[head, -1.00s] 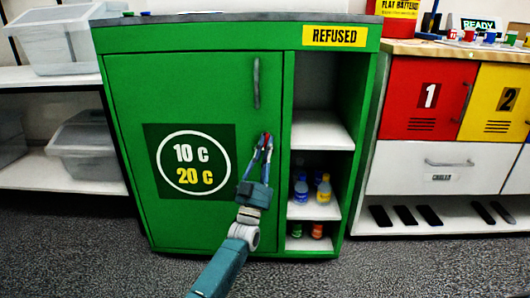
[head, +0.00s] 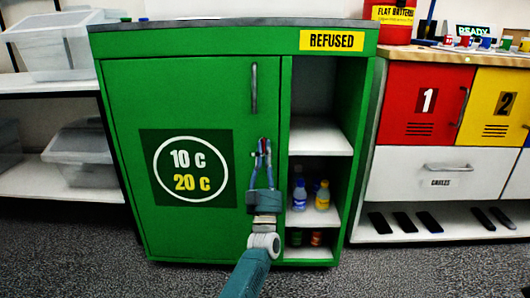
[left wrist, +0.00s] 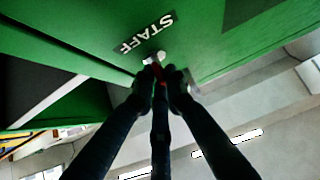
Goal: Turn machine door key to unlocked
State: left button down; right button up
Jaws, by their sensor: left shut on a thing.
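The green machine door (head: 190,95) is closed, with a vertical grey handle (head: 254,88) near its right edge. In the head view, my left gripper (head: 263,145) points up at the door below the handle. In the left wrist view, the fingertips (left wrist: 164,72) close together on a small key at a pale metal lock (left wrist: 149,61), just under the STAFF label (left wrist: 146,33). The fingers hide most of the key, so its turn angle cannot be read. A red bit shows between the fingers. My right gripper is not in view.
A red locker (head: 411,100) is further right. Clear bins (head: 78,153) fill the left rack. Grey carpet in front looks free.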

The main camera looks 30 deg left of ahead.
pick_arm(q)
jog(key=c, duration=2)
grip_release()
jog(key=shift+c, duration=0.2)
jog(key=v, duration=1.2)
